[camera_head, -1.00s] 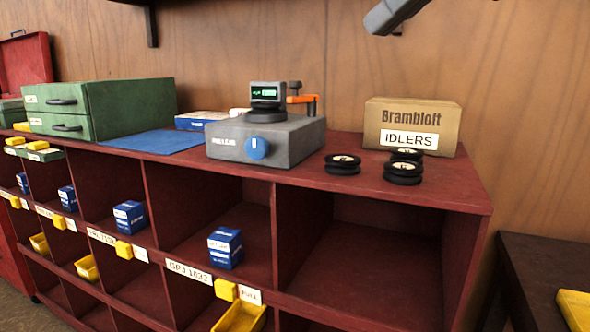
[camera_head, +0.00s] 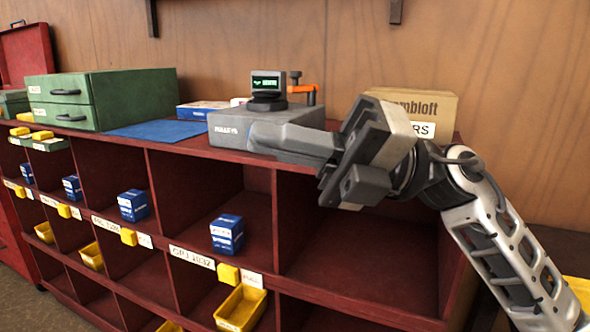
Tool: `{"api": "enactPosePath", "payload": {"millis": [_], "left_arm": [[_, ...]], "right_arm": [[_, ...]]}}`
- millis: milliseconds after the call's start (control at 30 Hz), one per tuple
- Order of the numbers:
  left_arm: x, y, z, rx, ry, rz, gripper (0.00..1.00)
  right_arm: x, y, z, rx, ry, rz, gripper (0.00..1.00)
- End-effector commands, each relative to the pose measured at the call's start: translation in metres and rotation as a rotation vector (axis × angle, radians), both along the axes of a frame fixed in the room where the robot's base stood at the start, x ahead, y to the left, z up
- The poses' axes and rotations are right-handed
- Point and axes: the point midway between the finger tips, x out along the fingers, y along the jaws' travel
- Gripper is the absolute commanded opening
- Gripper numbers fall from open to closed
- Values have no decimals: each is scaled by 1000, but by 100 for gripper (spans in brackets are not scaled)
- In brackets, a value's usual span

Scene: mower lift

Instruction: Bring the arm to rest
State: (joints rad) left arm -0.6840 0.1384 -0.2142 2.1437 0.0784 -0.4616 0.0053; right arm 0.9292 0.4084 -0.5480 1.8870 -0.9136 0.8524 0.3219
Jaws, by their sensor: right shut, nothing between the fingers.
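My right arm (camera_head: 490,235) comes in from the lower right. Its dark grey right gripper (camera_head: 262,138) points left, across the front of the grey box (camera_head: 225,129) with the small display (camera_head: 268,84). The gripper is shut with nothing in it. It covers the box's blue knob and much of its front; I cannot tell whether it touches the box. The black pulleys on the shelf top are hidden behind the gripper and wrist. My left gripper is not in view.
The IDLERS carton (camera_head: 425,100) stands behind my wrist, partly covered. A blue mat (camera_head: 160,131) and green drawer boxes (camera_head: 130,95) are on the left of the red shelf unit (camera_head: 285,166). Blue boxes (camera_head: 227,234) and yellow bins (camera_head: 241,307) fill the compartments below.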

Motion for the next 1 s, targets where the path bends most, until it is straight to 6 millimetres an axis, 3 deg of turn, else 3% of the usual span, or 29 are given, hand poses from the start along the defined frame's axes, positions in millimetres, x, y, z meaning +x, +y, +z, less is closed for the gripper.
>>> {"api": "enactPosePath", "payload": {"millis": [167, 267, 367, 400, 467, 567, 700, 833, 1000], "left_arm": [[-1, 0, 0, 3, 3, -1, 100], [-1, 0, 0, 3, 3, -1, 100], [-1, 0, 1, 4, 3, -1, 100], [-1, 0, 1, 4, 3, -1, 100], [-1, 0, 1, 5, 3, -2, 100], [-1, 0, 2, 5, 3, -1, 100], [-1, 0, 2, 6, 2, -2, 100], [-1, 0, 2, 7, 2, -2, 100], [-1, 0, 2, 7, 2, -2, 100]], "right_arm": [[35, -28, -44, 361, 465, -80, 0], [58, -50, -85, 522, 728, -174, 0], [75, -75, -144, 659, 1008, -299, 0], [78, -85, -172, 705, 1124, -359, 0], [78, -99, -217, 762, 1294, -448, 0], [64, -118, -290, 824, 1557, -596, 0], [20, -137, -383, 859, 1893, -793, 0], [-30, -146, -443, 851, 2137, -935, 0], [-74, -150, -482, 828, 2317, -1036, 0]]}}
